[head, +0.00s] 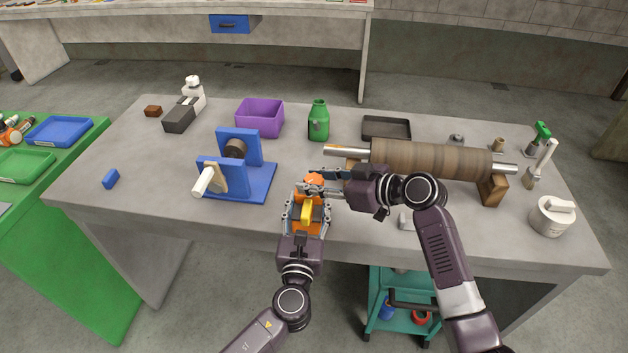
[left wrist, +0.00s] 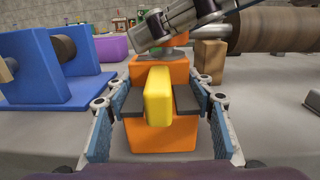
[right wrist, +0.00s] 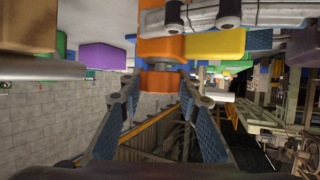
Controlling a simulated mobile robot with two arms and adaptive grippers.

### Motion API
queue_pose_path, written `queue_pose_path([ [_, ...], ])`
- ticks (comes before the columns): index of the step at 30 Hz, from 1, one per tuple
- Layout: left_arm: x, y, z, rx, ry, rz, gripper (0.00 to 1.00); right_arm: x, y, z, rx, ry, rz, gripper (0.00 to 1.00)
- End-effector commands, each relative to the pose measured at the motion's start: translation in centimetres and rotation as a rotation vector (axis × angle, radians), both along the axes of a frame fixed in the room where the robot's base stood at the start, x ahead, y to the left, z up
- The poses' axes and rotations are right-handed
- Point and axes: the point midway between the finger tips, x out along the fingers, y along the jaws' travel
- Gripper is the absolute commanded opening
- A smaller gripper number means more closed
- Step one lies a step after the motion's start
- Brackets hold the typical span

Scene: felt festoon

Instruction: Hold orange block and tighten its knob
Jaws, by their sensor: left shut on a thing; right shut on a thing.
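The orange block (head: 294,217) stands near the table's front edge, with a yellow piece (head: 307,211) across dark grey parts on its near side. The left wrist view shows its orange body (left wrist: 165,136) and the yellow piece (left wrist: 158,96) close up. My left gripper (head: 306,208) is shut on the block, a finger on each side. The orange knob (head: 314,179) is at the block's far top end; it also shows in the right wrist view (right wrist: 160,82). My right gripper (head: 322,181) comes in from the right and is shut on the knob.
A blue stand (head: 260,186) with a roller is left of the block. A large brown roller (head: 430,160) on wooden supports lies right, close to my right arm. A purple bin (head: 260,118), green bottle (head: 319,122) and dark tray (head: 386,128) stand behind.

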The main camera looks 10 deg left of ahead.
Motion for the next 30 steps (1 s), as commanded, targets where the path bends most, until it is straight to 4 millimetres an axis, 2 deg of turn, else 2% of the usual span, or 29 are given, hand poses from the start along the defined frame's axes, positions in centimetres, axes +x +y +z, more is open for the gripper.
queue_pose_path([
  [6, -0.02, -0.16, 0.21, -0.001, -0.004, -0.003, 0.2, -0.13, -0.07, -0.34, -0.004, 0.0, -0.19, 0.07],
  [15, 0.0, -0.16, 0.25, -0.002, -0.004, -0.003, 0.2, -0.14, 0.13, -0.31, -0.002, 0.003, -0.372, 0.07],
  [30, 0.02, -0.18, 0.3, -0.003, -0.005, -0.003, 0.2, -0.04, -0.09, -0.32, -0.003, 0.002, -0.47, 0.07],
])
